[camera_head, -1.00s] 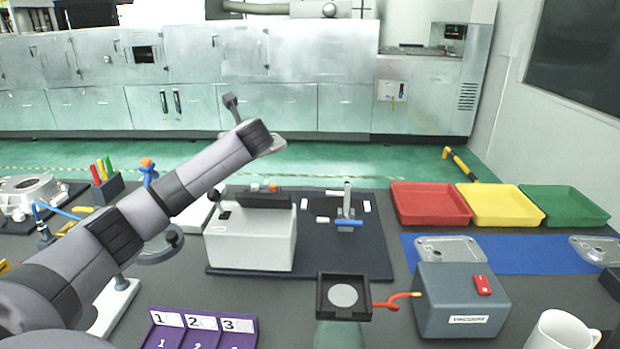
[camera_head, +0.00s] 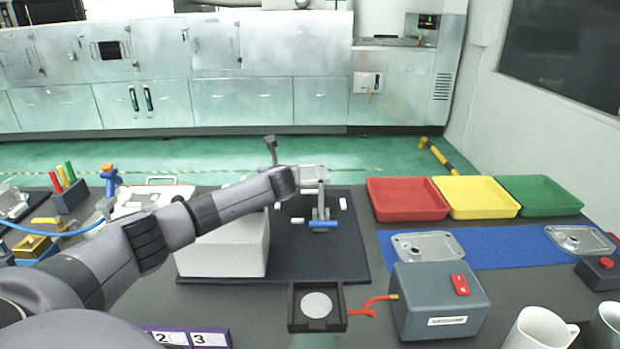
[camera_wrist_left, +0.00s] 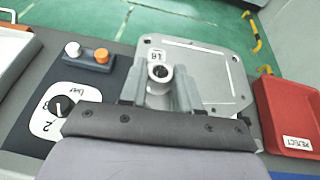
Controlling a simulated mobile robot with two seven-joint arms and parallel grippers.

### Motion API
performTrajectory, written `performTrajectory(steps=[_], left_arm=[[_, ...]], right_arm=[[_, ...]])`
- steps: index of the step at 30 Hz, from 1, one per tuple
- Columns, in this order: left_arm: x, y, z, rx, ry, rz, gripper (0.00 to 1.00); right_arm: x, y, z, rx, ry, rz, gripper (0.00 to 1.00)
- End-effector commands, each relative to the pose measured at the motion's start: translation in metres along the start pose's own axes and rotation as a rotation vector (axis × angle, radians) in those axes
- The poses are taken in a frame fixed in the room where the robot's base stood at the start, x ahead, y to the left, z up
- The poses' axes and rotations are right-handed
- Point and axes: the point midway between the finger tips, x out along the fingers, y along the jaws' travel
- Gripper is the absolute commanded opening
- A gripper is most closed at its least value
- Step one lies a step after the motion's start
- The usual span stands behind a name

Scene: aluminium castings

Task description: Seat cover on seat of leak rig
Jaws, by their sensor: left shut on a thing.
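The cover is a flat grey aluminium plate with a small label and a round boss, large in the left wrist view (camera_wrist_left: 215,85) and small in the head view (camera_head: 315,173). My left gripper (camera_wrist_left: 160,88) is shut on its boss. In the head view my left gripper (camera_head: 297,178) holds the cover over the back of the leak rig's dark base (camera_head: 345,265). A clamp with a blue handle (camera_head: 323,224) and small white pads stand below and in front of it. The seat is hidden behind the cover and arm; the gap cannot be told. My right gripper is not in view.
Red (camera_head: 408,213), yellow (camera_head: 474,212) and green (camera_head: 540,208) trays stand at the right. Two more castings lie on a blue mat (camera_head: 490,250). A grey vacuum box (camera_head: 440,312) and a black square fixture (camera_head: 297,325) stand in front. The rig's white box (camera_head: 222,262) is partly behind my arm.

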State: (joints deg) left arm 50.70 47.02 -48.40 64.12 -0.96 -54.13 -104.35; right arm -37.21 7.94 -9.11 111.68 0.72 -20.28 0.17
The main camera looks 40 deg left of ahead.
Motion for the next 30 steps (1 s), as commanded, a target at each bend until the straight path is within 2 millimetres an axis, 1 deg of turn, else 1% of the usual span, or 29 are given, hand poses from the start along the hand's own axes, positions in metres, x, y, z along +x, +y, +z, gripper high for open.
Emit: performTrajectory(steps=[3, 7, 20, 26, 30], left_arm=[[-0.001, -0.01, -0.011, 0.016, -0.004, -0.039, 0.0], [-0.001, -0.015, -0.017, 0.023, -0.004, -0.059, 0.0], [-0.002, -0.015, -0.018, 0.022, -0.004, -0.061, 0.0], [0.002, -0.015, -0.027, 0.022, -0.003, -0.06, 0.0], [0.007, -0.015, -0.038, 0.022, -0.002, -0.06, 0.0]], right_arm=[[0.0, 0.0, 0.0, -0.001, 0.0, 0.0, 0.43], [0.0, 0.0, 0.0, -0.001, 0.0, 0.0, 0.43], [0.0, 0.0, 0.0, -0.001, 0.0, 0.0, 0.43], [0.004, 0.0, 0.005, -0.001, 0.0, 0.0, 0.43], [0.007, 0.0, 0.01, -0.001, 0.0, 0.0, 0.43]])
